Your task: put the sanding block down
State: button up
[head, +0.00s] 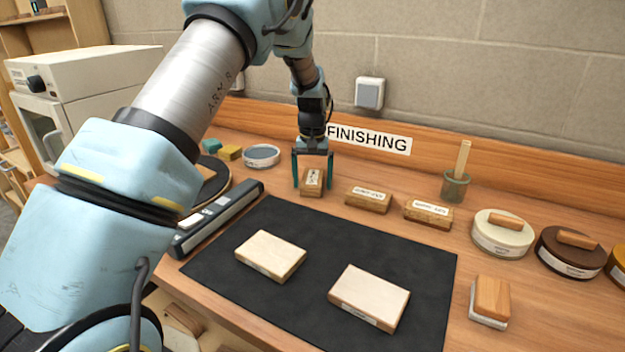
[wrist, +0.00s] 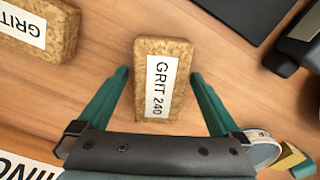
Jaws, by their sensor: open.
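The sanding block (head: 312,184) is a tan, cork-like block standing on the wooden bench behind the black mat. In the wrist view the same block (wrist: 177,92) shows a white label reading "GRIT 240". My gripper (head: 312,180) is above the block, pointing down, with its teal fingers apart. In the wrist view the gripper (wrist: 160,88) has one finger on each side of the block, and a gap shows between the block and each finger.
Two more labelled blocks (head: 368,199) (head: 428,213) stand to the right. The black mat (head: 320,255) in front holds two pale wooden boards (head: 270,256) (head: 369,297). A jar with a stick (head: 456,186) and round tins (head: 502,238) are farther right. A long grey tool (head: 220,217) lies left.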

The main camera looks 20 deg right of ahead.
aim_at(313, 178)
notch_tip(313, 178, up, 12)
jog(key=b, duration=0.3)
jog(key=s+a+n, duration=0.1)
jog(key=a, duration=0.6)
jog(key=s+a+f+n, duration=0.1)
jog(key=a, duration=0.7)
jog(key=s+a, duration=0.1)
jog(key=a, duration=0.6)
jog(key=shift+a+f+n+t, duration=0.25)
jog(key=shift+a+n+t, duration=0.05)
jog(key=shift+n, duration=0.1)
jog(key=shift+n+t, duration=0.3)
jog(key=shift+n, duration=0.2)
jog(key=s+a, duration=0.2)
jog(key=s+a+f, duration=0.1)
jog(key=s+a, duration=0.1)
jog(key=a, duration=0.1)
jog(key=s+a, duration=0.2)
jog(key=a, duration=0.1)
jog(key=shift+f, duration=0.35)
jog(key=shift+n, duration=0.4)
jog(key=s+a, duration=0.2)
jog(key=s+a+f, duration=0.1)
jog(key=s+a, duration=0.1)
jog(key=s, duration=0.1)
jog(key=s+a+f, duration=0.1)
jog(key=s+a, duration=0.1)
jog(key=s, duration=0.1)
jog(key=shift+a+f, duration=0.1)
jog(key=shift+w, duration=0.15)
